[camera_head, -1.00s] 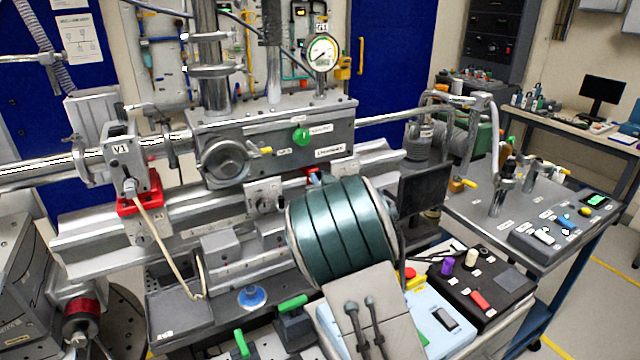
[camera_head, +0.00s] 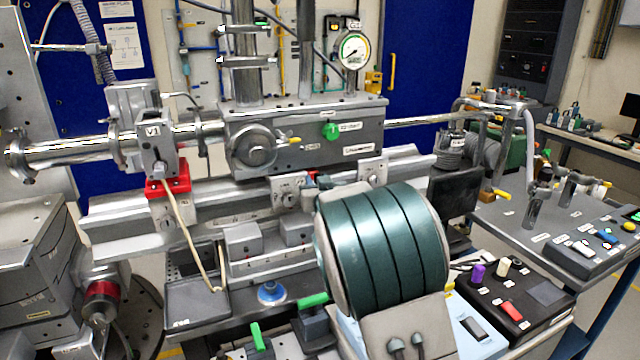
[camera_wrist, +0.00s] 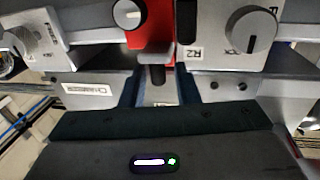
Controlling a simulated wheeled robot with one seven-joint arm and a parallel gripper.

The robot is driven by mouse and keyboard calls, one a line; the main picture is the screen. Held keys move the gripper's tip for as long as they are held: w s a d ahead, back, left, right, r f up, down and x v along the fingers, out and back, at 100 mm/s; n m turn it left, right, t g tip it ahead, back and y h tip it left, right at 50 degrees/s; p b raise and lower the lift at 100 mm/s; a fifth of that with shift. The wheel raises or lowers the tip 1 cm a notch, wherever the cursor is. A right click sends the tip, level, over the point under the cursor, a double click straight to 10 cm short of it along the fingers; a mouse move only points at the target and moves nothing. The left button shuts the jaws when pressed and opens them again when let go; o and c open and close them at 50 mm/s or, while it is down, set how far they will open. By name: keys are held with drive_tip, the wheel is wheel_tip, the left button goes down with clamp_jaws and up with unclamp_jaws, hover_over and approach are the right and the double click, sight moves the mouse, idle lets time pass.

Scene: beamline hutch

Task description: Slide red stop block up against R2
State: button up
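The red stop block (camera_wrist: 148,42) is in the wrist view at the top middle, with a round grey knob (camera_wrist: 128,14) on its face and a grey tab below. The grey R2 carrier (camera_wrist: 216,52), with its own knob, stands just right of it. Only a narrow dark strip shows between them; I cannot tell whether they touch. My gripper (camera_wrist: 160,80) is open, its two dark fingers apart below the block, one on each side of the tab's line. In the head view my green arm link hides the gripper and most of this spot.
Another carrier with a knob (camera_wrist: 22,40) stands left of the red block, with a gap between. A long grey rail (camera_head: 235,215) runs below the beam pipe. A V1 valve (camera_head: 155,140) on a red bracket (camera_head: 168,187) is farther left. A gauge (camera_head: 354,50) stands above.

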drive_tip(key=shift+o, duration=0.3)
drive_tip(key=shift+s, duration=0.1)
drive_tip(key=b+v, duration=0.2)
drive_tip(key=v, duration=1.1)
drive_tip(key=shift+s, duration=0.35)
drive_tip(key=s+d+f+m+g+h+p, duration=0.1)
drive_tip(key=s+d+g, duration=0.4)
drive_tip(key=s, duration=0.5)
drive_tip(key=s+d+f+m+g+h+p, duration=0.1)
drive_tip(key=s+d+f+g+h+p, duration=0.1)
drive_tip(key=s, duration=0.7)
drive_tip(key=s+d+f+m+g+h+p, duration=0.1)
drive_tip(key=s+d+f+g+p, duration=0.1)
drive_tip(key=s+d+g, duration=0.5)
drive_tip(key=s+d+p, duration=0.1)
drive_tip(key=s, duration=0.2)
drive_tip(key=shift+s+f+g, duration=0.3)
drive_tip(key=shift+s, duration=0.05)
